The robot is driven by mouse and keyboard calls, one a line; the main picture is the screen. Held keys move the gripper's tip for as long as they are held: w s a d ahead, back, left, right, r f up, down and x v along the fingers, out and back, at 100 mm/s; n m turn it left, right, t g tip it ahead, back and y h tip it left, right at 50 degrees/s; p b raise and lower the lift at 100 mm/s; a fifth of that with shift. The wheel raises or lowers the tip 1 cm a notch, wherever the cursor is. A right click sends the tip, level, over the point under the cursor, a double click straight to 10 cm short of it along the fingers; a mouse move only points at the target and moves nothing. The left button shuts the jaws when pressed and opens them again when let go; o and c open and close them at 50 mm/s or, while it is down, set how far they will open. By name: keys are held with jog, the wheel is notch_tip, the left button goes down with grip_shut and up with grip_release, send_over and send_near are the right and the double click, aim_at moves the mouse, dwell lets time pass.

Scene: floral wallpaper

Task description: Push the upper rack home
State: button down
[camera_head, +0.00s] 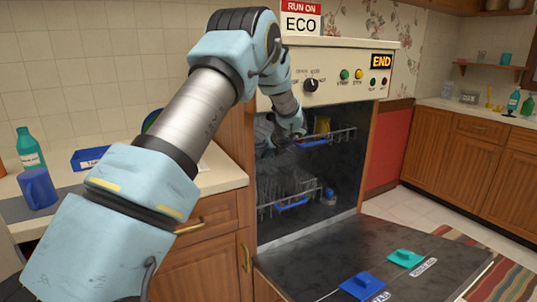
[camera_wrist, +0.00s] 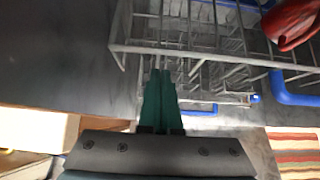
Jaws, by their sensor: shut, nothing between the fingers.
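The upper rack (camera_head: 338,135) is a grey wire rack with a blue handle, inside the open dishwasher (camera_head: 330,88). In the wrist view, the upper rack (camera_wrist: 150,47) spans the top and right, with part of its blue handle (camera_wrist: 293,92) at the right. My gripper (camera_wrist: 161,73) has green fingers, closed together and empty. The fingertips are at the rack's lower left wires in that view; I cannot tell whether they touch. In the head view, my wrist covers the rack's left part and the fingers are hard to make out.
The lower rack (camera_head: 275,190) sits below with its own blue handle. The dishwasher door (camera_head: 330,250) is folded down, with a blue lidded piece (camera_head: 362,286) and a teal one (camera_head: 405,258) on it. A red item (camera_wrist: 292,20) sits in the rack.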

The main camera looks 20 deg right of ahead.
jog(key=shift+w+a+r, duration=0.15)
jog(key=shift+w+r, duration=0.05)
jog(key=shift+w, duration=0.1)
